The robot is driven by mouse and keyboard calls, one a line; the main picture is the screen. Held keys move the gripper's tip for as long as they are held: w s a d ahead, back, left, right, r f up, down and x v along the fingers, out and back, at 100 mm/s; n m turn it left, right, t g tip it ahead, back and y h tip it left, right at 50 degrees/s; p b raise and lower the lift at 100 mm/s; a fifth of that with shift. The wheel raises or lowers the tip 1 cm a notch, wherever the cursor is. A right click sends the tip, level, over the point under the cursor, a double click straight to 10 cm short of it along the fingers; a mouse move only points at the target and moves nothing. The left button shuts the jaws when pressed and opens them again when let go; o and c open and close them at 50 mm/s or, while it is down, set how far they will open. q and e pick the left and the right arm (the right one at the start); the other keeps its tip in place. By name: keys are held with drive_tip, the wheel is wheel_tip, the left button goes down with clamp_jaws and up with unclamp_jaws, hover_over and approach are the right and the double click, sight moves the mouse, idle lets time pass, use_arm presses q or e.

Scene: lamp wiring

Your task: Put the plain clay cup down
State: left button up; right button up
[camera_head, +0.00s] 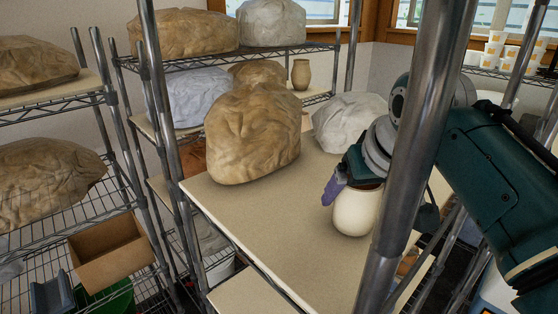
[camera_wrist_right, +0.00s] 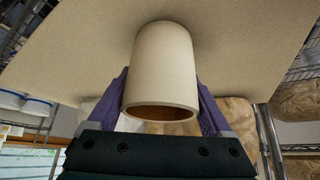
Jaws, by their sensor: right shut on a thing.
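The plain clay cup (camera_head: 355,214) is smooth, cream and rounded. It is upright at the right part of the beige shelf board (camera_head: 262,232), with its base on or very close to the board; I cannot tell if it touches. My right gripper (camera_head: 350,188) comes from above and is shut on the cup. In the right wrist view the purple fingers (camera_wrist_right: 162,105) sit on both sides of the cup (camera_wrist_right: 160,65), whose brown-edged open mouth faces the gripper. The cup's far side is hidden. My left gripper is not in view.
A tan wrapped bundle (camera_head: 252,135) and a pale wrapped bundle (camera_head: 347,120) stand further back on the board. A metal rack post (camera_head: 415,140) rises close in front of my right arm. The board left of the cup is clear. A cardboard box (camera_head: 110,252) sits at lower left.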

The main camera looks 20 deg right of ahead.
drive_tip(key=shift+f, duration=0.2)
drive_tip(key=o, duration=1.4)
drive_tip(key=shift+o, duration=0.2)
drive_tip(key=shift+r, duration=0.35)
drive_tip(key=b+v, duration=0.4)
drive_tip(key=v, duration=0.7)
drive_tip(key=shift+s+r, duration=0.25)
